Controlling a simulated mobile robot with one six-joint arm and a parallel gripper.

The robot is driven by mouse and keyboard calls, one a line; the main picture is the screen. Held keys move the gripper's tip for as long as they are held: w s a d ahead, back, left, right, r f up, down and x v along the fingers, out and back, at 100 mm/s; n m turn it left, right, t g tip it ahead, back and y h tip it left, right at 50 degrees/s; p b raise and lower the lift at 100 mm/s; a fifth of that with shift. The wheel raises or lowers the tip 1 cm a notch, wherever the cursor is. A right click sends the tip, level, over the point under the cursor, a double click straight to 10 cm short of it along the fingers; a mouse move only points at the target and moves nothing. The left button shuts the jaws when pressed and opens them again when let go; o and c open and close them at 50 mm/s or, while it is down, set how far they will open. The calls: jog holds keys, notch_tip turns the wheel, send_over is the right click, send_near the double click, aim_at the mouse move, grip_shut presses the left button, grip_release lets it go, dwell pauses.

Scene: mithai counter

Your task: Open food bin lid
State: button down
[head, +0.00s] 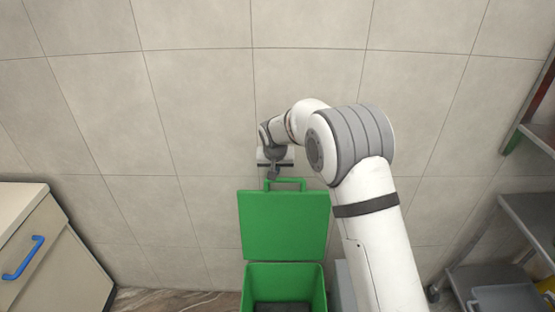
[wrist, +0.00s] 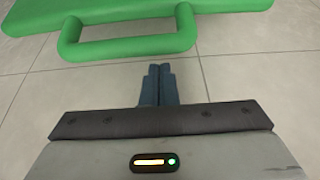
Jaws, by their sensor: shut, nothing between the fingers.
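The green food bin (head: 324,284) stands on the floor against the tiled wall, and its dark inside shows from above. Its green lid (head: 284,225) is raised upright at the back of the opening. The lid handle (head: 285,181) is a green loop on the lid's top edge. My gripper (head: 272,176) is just above the handle's left part. In the wrist view my gripper (wrist: 160,72) has its fingers together and empty, with the handle (wrist: 126,48) beyond the fingertips and a small gap between them. The lid (wrist: 135,10) crosses the top of that view.
A cabinet (head: 52,250) with a blue handle (head: 23,257) stands at the left. Metal shelving (head: 530,215) with a grey tray (head: 507,299) is at the right. Floor (head: 180,300) shows between the cabinet and the bin.

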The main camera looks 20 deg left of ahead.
jog(key=shift+s+d+f, duration=0.15)
jog(key=shift+s, duration=0.35)
jog(key=s+d+b, duration=0.2)
jog(key=s+b, duration=0.3)
jog(key=s, duration=0.3)
jog(key=shift+r, duration=0.3)
